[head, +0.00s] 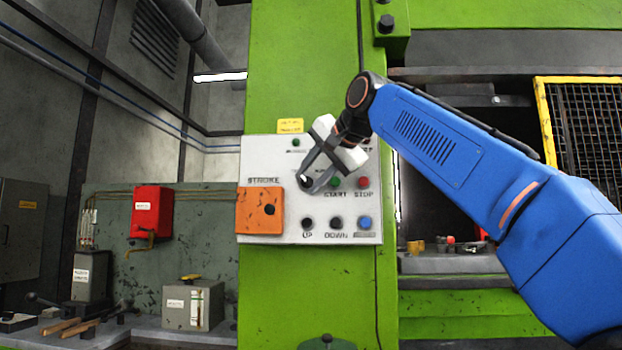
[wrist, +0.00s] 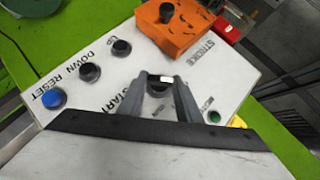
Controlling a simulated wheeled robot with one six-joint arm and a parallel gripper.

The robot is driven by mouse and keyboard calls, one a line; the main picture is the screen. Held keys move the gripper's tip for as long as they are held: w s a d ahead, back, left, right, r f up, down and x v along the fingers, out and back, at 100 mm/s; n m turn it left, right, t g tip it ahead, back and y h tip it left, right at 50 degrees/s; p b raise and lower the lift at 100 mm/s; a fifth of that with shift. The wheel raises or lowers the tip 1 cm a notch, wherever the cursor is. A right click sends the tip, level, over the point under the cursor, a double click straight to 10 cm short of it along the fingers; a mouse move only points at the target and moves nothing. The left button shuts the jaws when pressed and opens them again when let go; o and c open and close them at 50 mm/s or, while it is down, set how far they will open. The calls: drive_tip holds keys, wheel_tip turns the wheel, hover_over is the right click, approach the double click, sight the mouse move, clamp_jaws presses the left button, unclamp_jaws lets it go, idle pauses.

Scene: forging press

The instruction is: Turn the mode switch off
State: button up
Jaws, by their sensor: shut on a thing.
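The mode switch is a dark knob with a pale mark, seen between my fingertips in the wrist view (wrist: 160,82). It sits on the white control panel (head: 265,153), left of the green START button (head: 335,182). In the head view the fingers mostly hide it. My gripper (head: 307,182) reaches the panel from the upper right and is shut on the knob; both grey fingers flank it in the wrist view (wrist: 160,88). The lettering around the knob is mostly hidden, so I cannot read its position.
Close by are the red STOP button (head: 363,182), the black UP (head: 307,223) and DOWN (head: 336,223) buttons and the blue RESET button (head: 365,223). The orange STROKE box (head: 259,222) juts out at left. A green press column (head: 300,60) carries the panel.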

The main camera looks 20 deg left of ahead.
drive_tip(key=shift+a+n+h, duration=0.1)
drive_tip(key=shift+n+h, duration=0.3)
drive_tip(key=shift+h, duration=0.2)
idle(0.6)
drive_tip(key=o, duration=1)
drive_tip(key=shift+o, duration=0.2)
drive_tip(key=shift+r, duration=0.1)
